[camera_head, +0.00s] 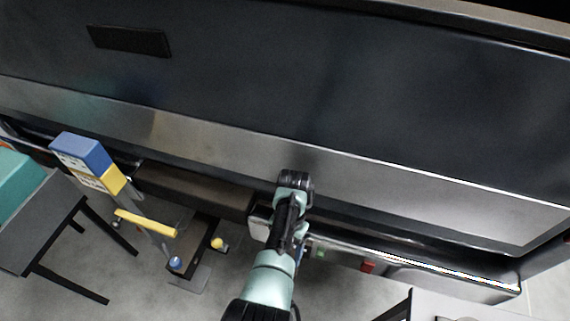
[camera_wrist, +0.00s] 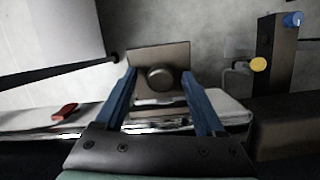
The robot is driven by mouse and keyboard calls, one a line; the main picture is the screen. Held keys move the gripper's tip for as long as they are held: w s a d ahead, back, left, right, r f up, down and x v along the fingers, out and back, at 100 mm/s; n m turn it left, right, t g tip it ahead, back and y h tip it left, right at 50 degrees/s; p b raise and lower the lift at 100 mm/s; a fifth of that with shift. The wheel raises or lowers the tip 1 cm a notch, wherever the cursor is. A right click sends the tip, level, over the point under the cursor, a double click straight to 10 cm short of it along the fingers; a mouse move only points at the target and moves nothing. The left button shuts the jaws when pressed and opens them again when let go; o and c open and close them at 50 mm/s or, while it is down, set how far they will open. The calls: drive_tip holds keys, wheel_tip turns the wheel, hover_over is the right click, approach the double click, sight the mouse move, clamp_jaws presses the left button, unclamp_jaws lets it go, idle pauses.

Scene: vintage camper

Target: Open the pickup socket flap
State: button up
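A brown square plate (camera_wrist: 140,57) with a round dark cap (camera_wrist: 160,77) shows in the middle of the wrist view, above the chrome bumper. It looks like the pickup socket and its flap; the cap appears closed. My gripper (camera_wrist: 159,74) is open, its two blue fingers on either side of the cap. I see nothing held between them. Whether a fingertip touches the plate I cannot tell. In the head view my arm reaches to the bumper (camera_head: 425,272), and its wrist hides the socket and the fingers.
The dark pickup tailgate (camera_head: 330,90) rises behind the bumper. A red light (camera_head: 367,267) sits on the bumper. To the left are a hitch mount with a yellow ball (camera_head: 217,243) and a blue ball (camera_head: 175,262), a yellow handle (camera_head: 146,222) and a dark table (camera_head: 40,225). A light tabletop (camera_head: 455,306) is at lower right.

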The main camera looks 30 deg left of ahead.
drive_tip(key=p+v, duration=0.1)
drive_tip(key=v, duration=1.1)
idle(0.5)
